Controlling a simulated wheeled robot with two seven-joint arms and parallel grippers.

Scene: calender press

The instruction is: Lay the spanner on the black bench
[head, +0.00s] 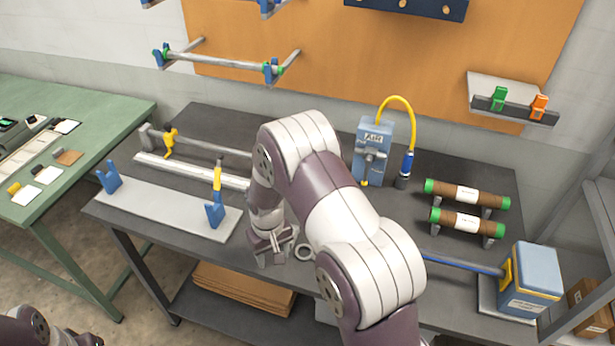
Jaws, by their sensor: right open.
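The black bench (400,205) fills the middle of the head view. My right arm reaches across it, and my right gripper (271,252) points down, low over the front part of the bench top. It is open. A light grey ring-shaped end (304,252) shows on the bench just right of the gripper, between it and my arm. It looks like part of the spanner; the rest is hidden or too small to make out. The ring lies outside the jaws. My left gripper is out of view; only a piece of my left arm shows at the bottom left.
A long plate with blue brackets (170,207) and rods lie on the bench's left. A blue air unit (372,150) with a yellow hose, brown rolls (467,193) and a blue box (530,278) stand on the right. A green table (95,110) is at left.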

